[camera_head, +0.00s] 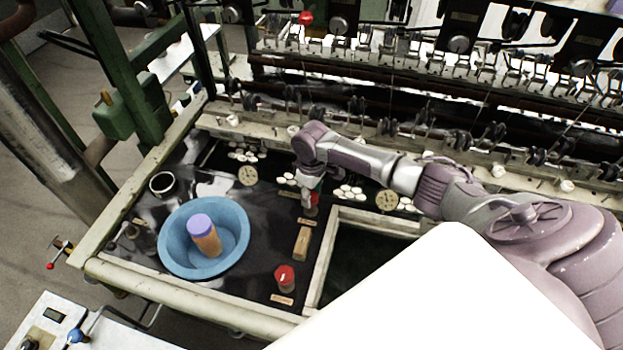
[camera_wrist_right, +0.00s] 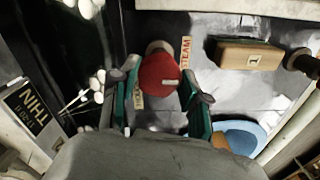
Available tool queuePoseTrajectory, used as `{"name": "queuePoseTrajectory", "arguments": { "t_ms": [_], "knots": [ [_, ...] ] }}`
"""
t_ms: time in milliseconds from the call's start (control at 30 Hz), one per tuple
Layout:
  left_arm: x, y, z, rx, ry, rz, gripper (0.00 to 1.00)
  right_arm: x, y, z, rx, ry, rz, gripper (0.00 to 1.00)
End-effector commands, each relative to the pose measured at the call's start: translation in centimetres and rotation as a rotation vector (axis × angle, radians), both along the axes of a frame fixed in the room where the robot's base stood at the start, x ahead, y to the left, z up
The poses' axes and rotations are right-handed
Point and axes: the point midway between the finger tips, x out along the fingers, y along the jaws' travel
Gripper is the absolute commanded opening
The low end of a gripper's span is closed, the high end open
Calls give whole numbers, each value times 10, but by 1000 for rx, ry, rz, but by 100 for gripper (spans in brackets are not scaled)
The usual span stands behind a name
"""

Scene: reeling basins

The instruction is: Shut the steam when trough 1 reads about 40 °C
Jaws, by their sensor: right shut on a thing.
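A red steam knob (camera_wrist_right: 160,78) shows in the right wrist view with a STEAM label beside it. My right gripper (camera_wrist_right: 158,98) is shut on this knob, its two fingers on either side. In the head view my right gripper (camera_head: 312,197) reaches down to the dark panel, and only a little red of the knob shows at its tips. Two round dials, one on the left (camera_head: 248,176) and one on the right (camera_head: 387,200), lie near the white cocoons; their readings are too small to tell. My left gripper is not in view.
A wooden block (camera_head: 302,243) marked 1 stands close to the gripper, with another red knob (camera_head: 285,275) nearer the front edge. A blue basin (camera_head: 172,262) holds an orange, purple-topped cylinder (camera_head: 205,238). The reeling frame's rails and spindles run behind.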

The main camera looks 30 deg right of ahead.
Motion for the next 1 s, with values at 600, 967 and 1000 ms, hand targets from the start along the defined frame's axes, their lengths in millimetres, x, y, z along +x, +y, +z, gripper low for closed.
{"name": "queuePoseTrajectory", "arguments": {
  "t_ms": [600,967,1000],
  "knots": [
    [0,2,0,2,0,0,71,1,0,10,1,-3,1,71],
    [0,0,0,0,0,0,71,2,0,82,2,-6,1,71],
    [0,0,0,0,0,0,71,1,0,89,0,-5,0,71]
  ]
}}
